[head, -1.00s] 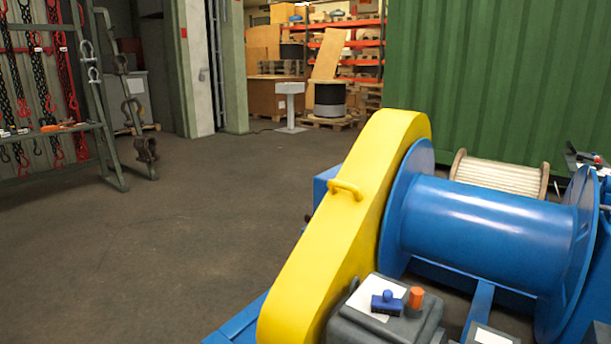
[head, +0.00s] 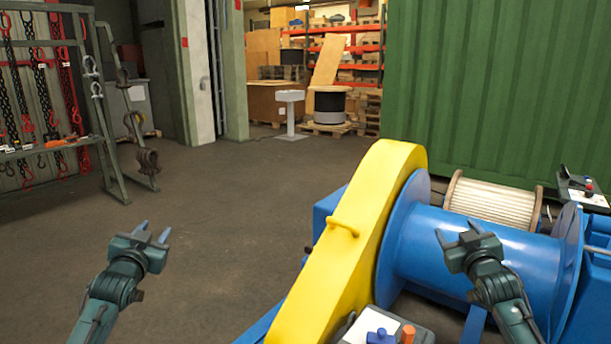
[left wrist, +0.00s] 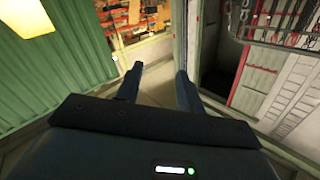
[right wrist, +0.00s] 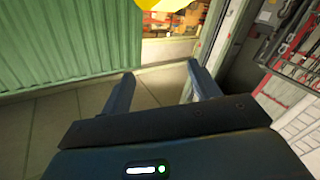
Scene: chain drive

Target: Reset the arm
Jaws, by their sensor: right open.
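My left gripper (head: 153,233) is raised over the open floor at the left of the head view. Its two fingers stand apart with nothing between them, as the left wrist view (left wrist: 158,82) also shows. My right gripper (head: 457,232) is in front of the blue winch drum (head: 425,235) in the head view. Its fingers are apart and empty, also in the right wrist view (right wrist: 158,88). I cannot tell how far it is from the drum.
A yellow chain guard (head: 345,250) with a handle stands at the drum's left side. A control box (head: 365,325) with blue and orange knobs is at the bottom. A rope spool (head: 492,202) lies behind the drum. A chain rack (head: 60,110) stands far left. The floor between is clear.

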